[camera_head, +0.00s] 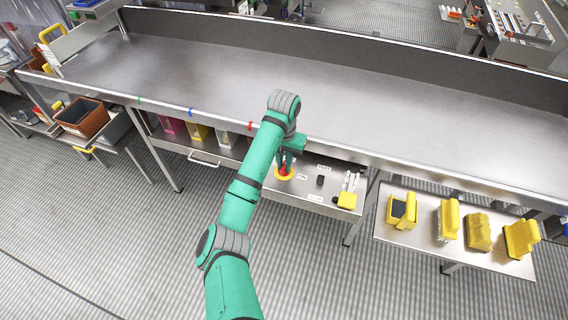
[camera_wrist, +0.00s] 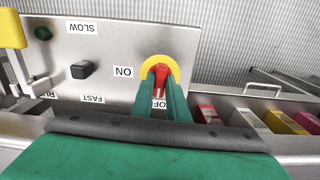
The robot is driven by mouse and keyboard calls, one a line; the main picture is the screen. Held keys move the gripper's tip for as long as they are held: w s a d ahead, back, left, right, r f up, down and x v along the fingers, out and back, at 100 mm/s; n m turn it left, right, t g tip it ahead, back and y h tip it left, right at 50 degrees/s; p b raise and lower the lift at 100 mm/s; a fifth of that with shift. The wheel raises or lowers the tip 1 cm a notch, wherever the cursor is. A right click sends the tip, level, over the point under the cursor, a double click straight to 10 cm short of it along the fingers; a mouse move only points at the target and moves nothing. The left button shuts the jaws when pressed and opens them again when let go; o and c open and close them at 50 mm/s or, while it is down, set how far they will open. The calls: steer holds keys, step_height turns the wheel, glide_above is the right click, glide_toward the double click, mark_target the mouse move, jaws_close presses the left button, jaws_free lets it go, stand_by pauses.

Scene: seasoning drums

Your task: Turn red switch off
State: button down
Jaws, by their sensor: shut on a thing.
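The red switch (camera_wrist: 161,72) sits on a round yellow plate (camera_wrist: 150,67) on the steel control panel (camera_wrist: 120,45). In the wrist view its label ON is beside the yellow plate and the label OFF is partly hidden by my fingers. My gripper (camera_wrist: 162,82) is shut on the red switch, with a green finger on each side of it. In the head view my gripper (camera_head: 286,165) reaches down to the panel under the table's front edge. The red switch (camera_head: 284,171) shows there between and below the fingers, on its yellow ring.
A black knob (camera_wrist: 75,71) with SLOW and FAST labels, a green button (camera_wrist: 43,33) and a yellow part (camera_wrist: 12,28) share the panel. The steel table edge (camera_head: 345,152) runs above it. Coloured bins (camera_head: 197,132) are left of the panel.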

mark_target(283, 165)
steer(key=shift+w+r+n, duration=0.1)
steer(key=shift+n, duration=0.3)
steer(key=c, duration=1.7)
jaws_free()
step_height(283, 165, up, 11)
steer(key=shift+f, duration=0.15)
steer(key=shift+a, duration=0.15)
